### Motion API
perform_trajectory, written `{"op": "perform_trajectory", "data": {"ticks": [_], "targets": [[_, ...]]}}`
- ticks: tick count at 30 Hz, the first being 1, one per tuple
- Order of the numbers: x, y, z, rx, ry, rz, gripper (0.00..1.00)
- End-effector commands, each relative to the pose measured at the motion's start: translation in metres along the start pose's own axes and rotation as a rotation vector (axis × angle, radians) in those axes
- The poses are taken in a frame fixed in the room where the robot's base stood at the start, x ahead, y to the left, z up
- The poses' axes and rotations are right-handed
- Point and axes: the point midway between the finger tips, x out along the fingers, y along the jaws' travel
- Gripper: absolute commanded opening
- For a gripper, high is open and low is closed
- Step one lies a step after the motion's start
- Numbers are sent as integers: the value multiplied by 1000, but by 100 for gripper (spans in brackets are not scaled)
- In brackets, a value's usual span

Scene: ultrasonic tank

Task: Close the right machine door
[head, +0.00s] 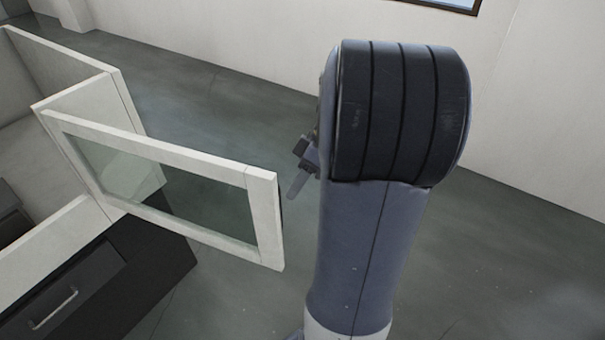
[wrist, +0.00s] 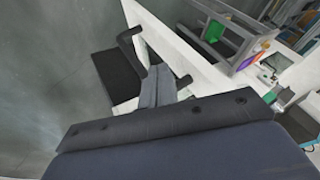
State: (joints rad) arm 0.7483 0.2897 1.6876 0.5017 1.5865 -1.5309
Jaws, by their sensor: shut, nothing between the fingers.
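The right machine door (head: 262,215) is a white frame around a clear pane. In the head view it stands open, swung out from the white machine (head: 75,85) at the left. My gripper (head: 298,180) shows as a small grey and dark shape past the door's free end, a little to its right in the picture. My arm hides most of the gripper there. In the wrist view the grey fingers of my gripper (wrist: 155,88) are together and hold nothing. Whether they touch the door cannot be told.
A dark base with a drawer and a metal handle (head: 53,309) sits under the machine. In the wrist view, a grey rack (wrist: 220,38) and a green item (wrist: 213,28) lie at the upper right. Grey floor (head: 230,105) is open behind the door, up to a white wall.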

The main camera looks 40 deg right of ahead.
Motion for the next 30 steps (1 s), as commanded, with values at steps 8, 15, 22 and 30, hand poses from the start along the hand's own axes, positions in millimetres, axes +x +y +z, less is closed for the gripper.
{"op": "perform_trajectory", "data": {"ticks": [8, 15, 22, 30], "targets": [[44, -1, 0, -1, 0, -4, 0], [56, 0, 0, -1, 0, -1, 0], [56, 0, 0, -1, 0, 0, 0], [58, -5, 0, 14, 9, 9, 0]]}}
